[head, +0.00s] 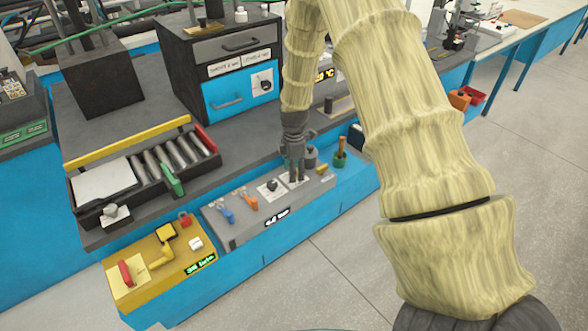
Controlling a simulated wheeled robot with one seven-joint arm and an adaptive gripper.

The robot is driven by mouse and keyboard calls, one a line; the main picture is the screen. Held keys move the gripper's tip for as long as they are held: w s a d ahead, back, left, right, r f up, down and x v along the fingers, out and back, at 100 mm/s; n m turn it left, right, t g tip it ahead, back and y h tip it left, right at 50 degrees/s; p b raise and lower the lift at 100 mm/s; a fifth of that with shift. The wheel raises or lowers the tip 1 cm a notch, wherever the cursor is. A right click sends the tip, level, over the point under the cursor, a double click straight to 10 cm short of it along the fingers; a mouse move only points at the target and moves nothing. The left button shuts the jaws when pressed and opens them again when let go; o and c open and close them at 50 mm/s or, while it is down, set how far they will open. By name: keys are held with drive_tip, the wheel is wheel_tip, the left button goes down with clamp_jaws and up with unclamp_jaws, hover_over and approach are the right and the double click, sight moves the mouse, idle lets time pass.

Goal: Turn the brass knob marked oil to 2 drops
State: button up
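My gripper (295,174) points down at the right part of a long grey control panel (240,228). Its fingertips are at or just above a white plate (284,184), and they hide whatever is mounted there. I cannot tell whether the fingers touch or grip anything. A dark knob (271,186) stands on a white plate just left of the gripper. No brass knob with a readable oil mark can be made out; one may be hidden by the fingers. A small yellow piece (322,168) sits on the panel's right end.
Blue (225,214) and orange (248,201) levers stand left on the panel. A yellow box (160,268) with a red lever is at front left. A green cup (340,158) with an orange-brown handle is at right. A roller tray (150,178) and dark cabinet (185,70) stand behind.

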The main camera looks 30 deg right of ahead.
drive_tip(key=c, duration=0.7)
drive_tip(key=shift+m, duration=0.3)
drive_tip(key=m, duration=0.4)
drive_tip(key=shift+r+m+p, duration=0.1)
drive_tip(key=shift+m+p, duration=0.2)
drive_tip(key=shift+p, duration=0.1)
drive_tip(key=m, duration=0.5)
drive_tip(key=shift+m+p, duration=0.3)
drive_tip(key=m, duration=0.6)
drive_tip(key=shift+w+p, duration=0.1)
drive_tip(key=shift+p, duration=0.25)
drive_tip(key=m, duration=0.6)
drive_tip(key=shift+d+m+p, duration=0.1)
drive_tip(key=shift+m+p, duration=0.25)
drive_tip(key=shift+m, duration=0.05)
